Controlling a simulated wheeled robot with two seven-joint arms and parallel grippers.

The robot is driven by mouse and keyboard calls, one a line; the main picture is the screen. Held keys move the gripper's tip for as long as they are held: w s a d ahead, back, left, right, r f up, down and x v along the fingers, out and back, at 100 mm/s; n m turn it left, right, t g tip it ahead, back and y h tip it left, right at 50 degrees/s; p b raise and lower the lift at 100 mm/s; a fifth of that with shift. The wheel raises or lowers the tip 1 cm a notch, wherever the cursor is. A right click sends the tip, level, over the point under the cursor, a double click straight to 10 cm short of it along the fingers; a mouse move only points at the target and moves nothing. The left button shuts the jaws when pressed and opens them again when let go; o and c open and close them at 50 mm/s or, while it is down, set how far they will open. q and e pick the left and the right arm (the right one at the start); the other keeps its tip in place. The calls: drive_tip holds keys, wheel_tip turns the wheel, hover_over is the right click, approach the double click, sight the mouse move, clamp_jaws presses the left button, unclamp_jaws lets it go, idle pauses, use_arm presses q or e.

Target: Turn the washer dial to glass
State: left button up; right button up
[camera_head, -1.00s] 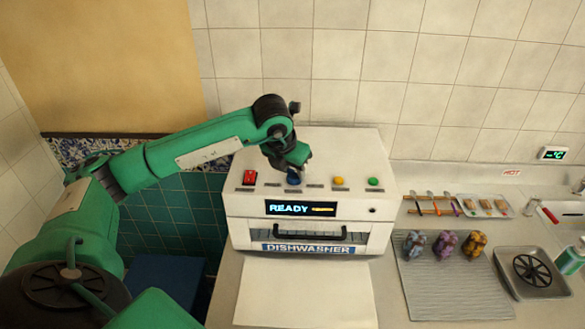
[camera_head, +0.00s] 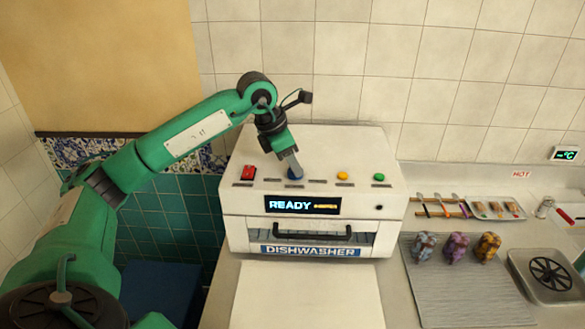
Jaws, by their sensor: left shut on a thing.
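The white dishwasher (camera_head: 235,208) stands on the counter with a row of controls on its top. Its display (camera_head: 302,204) reads READY, with a small orange word beside it too small to read. The blue dial (camera_head: 295,175) sits left of the middle of the top, between small dark labels that I cannot read. My left gripper (camera_head: 294,173) points down from above and is shut on the blue dial; its fingertips hide part of it. My right gripper is out of view.
A red switch (camera_head: 248,173) lies left of the dial; a yellow button (camera_head: 342,176) and a green button (camera_head: 379,177) lie to its right. Several patterned figures (camera_head: 456,247) stand on a ribbed mat (camera_head: 462,296) at the right. The counter before the machine holds a pale sheet (camera_head: 305,297).

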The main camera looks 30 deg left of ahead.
use_arm(q)
drive_tip(key=m, duration=0.2)
drive_tip(key=shift+w+a+m+g+h+b, duration=0.1)
drive_tip(key=shift+m+g+h+b, duration=0.2)
drive_tip(key=shift+g+b, duration=0.1)
drive_tip(key=shift+m, duration=0.5)
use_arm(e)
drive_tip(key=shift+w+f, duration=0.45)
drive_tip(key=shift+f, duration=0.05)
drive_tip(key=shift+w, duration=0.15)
use_arm(q)
drive_tip(key=o, duration=1)
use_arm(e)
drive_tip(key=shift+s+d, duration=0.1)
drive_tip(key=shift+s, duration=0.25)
